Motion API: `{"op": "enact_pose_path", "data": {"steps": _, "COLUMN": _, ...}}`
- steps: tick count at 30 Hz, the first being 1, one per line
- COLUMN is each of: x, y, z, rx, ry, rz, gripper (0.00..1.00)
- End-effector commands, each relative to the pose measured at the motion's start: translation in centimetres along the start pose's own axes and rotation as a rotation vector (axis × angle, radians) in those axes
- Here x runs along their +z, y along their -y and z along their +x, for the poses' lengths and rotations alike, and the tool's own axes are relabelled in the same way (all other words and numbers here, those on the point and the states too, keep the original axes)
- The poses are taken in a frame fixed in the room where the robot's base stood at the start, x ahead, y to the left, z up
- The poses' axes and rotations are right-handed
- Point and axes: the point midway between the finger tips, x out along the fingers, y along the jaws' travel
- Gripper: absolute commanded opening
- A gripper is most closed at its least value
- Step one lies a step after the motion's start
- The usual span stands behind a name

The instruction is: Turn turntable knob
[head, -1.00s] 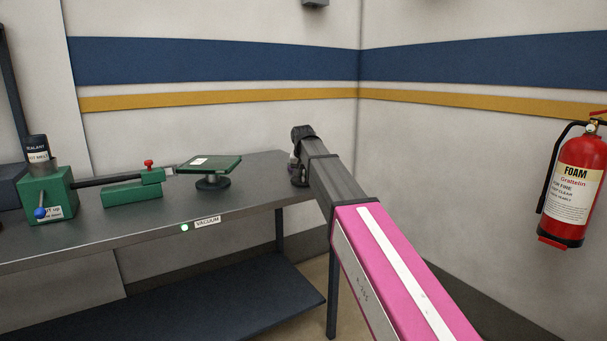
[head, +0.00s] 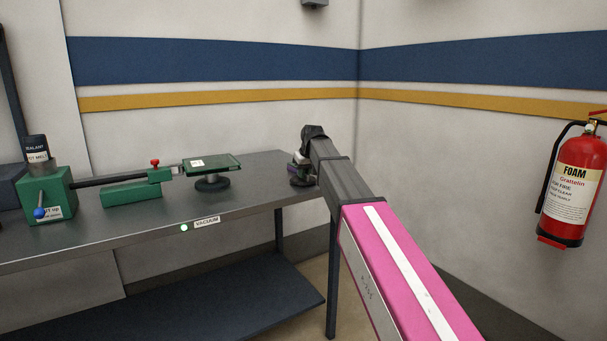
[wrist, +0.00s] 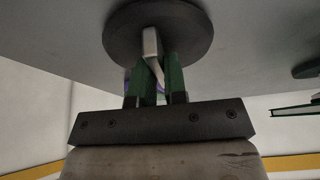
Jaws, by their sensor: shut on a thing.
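The turntable knob is a dark round disc with a pale upright bar (wrist: 151,42) in the wrist view. My gripper (wrist: 154,72) has its two green fingers closed on either side of this bar, just in front of the disc. In the head view the knob's disc (head: 301,182) sits at the right end of the bench, partly hidden by my arm. The turntable (head: 212,163) is a green square plate with a white label on a dark round base, left of the knob. Its edge also shows at the right of the wrist view (wrist: 296,111).
The grey bench (head: 130,228) carries a green clamp block (head: 132,195) with a rod and red knob, and a green box (head: 47,196) with a blue-tipped lever. A sealant can (head: 37,149) stands behind. A fire extinguisher (head: 580,190) hangs on the right wall.

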Motion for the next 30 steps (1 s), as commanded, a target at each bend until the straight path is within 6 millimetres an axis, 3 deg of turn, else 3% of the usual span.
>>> {"op": "enact_pose_path", "data": {"steps": 30, "x": -0.38, "y": -0.71, "z": 0.16, "rx": -0.344, "ry": 0.001, "rz": -0.827, "gripper": 0.0}}
